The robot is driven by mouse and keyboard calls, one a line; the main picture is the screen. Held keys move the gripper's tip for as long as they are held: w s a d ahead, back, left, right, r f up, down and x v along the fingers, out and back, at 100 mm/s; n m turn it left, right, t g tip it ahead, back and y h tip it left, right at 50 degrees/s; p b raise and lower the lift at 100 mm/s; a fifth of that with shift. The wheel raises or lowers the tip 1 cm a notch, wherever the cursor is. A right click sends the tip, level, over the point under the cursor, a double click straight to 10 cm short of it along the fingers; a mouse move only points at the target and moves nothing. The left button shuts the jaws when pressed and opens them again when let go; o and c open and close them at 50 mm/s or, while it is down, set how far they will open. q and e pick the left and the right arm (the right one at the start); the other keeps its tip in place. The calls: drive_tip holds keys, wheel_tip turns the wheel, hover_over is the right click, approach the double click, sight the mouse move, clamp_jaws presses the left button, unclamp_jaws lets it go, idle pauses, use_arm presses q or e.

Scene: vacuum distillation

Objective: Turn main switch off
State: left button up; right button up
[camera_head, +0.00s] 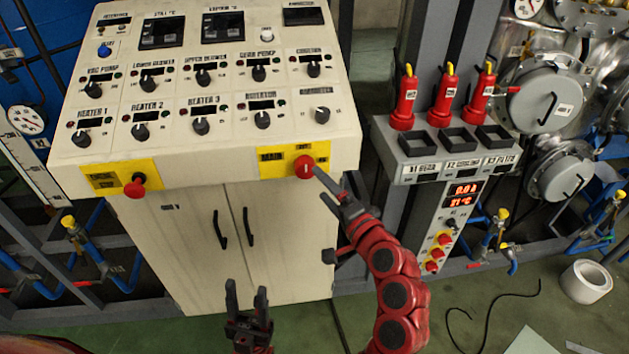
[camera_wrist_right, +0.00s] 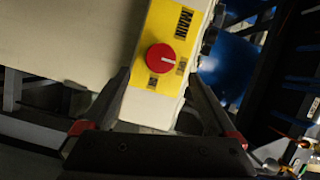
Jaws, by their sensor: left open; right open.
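The main switch (camera_head: 304,167) is a red round knob on a yellow plate at the front right edge of the cream control cabinet (camera_head: 200,190). In the right wrist view the red knob (camera_wrist_right: 160,57) shows a white line on its face, and the plate reads MAIN. My right gripper (camera_head: 328,187) is open just right of and below the knob in the head view. In the wrist view its two fingers (camera_wrist_right: 158,92) stand apart, with the knob beyond them and between their lines. My left gripper (camera_head: 246,292) is open and empty, low in front of the cabinet doors.
Another red knob (camera_head: 135,187) sits on a yellow plate at the left of the panel. Black dials cover the sloped top. A grey stand (camera_head: 400,150) with red plugs (camera_head: 404,98) is close to the right. A white roll (camera_head: 587,281) and black cable (camera_head: 492,310) lie on the floor.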

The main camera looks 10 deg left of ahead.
drive_tip(key=p+v, duration=0.5)
drive_tip(key=v, duration=0.5)
drive_tip(key=shift+s+d, duration=0.15)
drive_tip(key=shift+s, duration=0.05)
